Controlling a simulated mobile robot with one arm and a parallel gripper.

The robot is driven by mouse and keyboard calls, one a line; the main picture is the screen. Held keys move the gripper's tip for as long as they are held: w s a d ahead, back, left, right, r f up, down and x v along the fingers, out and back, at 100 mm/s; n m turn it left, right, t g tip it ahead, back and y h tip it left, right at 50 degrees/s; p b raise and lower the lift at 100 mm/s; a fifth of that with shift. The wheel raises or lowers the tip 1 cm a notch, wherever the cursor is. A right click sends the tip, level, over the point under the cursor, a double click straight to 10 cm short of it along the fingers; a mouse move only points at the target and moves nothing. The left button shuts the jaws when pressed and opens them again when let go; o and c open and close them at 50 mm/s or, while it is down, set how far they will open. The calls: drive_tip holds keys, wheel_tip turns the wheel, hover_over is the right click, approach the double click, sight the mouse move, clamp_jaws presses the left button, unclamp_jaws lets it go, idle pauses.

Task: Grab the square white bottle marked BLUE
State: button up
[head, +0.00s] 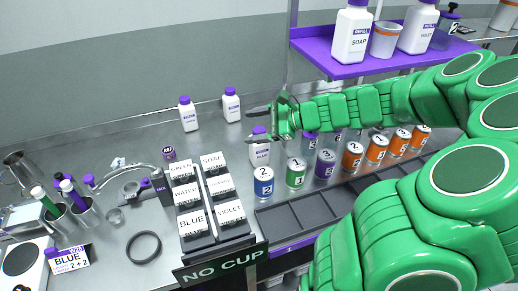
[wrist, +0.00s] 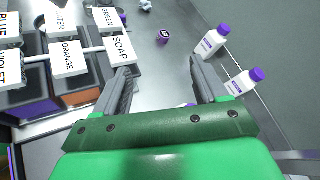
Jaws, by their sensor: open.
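Three square white bottles with purple caps stand on the counter: a left one (head: 188,118), a middle one (head: 231,107) and a right one (head: 260,154). Their label words are too small to read surely, so I cannot tell which is marked BLUE. My gripper (head: 256,123) is open and empty, level with the right bottle's cap, with a finger overlapping that cap in the head view. In the wrist view my gripper (wrist: 160,70) has two bottles, one (wrist: 210,43) and another (wrist: 240,84), to the right of its fingers. A purple bit (wrist: 190,105) shows low between the fingers, mostly hidden.
Dispensers with name blocks, one reading BLUE (head: 191,222), stand left of the right bottle. Several numbered cans, including a blue one (head: 263,182), line up right of them. A purple shelf (head: 345,69) with refill bottles hangs above.

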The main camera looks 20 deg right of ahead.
sight(263, 130)
drive_tip(key=w+d+f+m, duration=0.3)
drive_tip(key=d+f+m, duration=0.3)
drive_tip(key=d, duration=0.5)
drive_tip(key=shift+r+x, duration=0.15)
drive_tip(key=shift+x, duration=1.75)
drive_tip(key=shift+r+x, duration=0.1)
drive_tip(key=shift+x, duration=1.85)
drive_tip(key=shift+w, duration=0.15)
clamp_jaws()
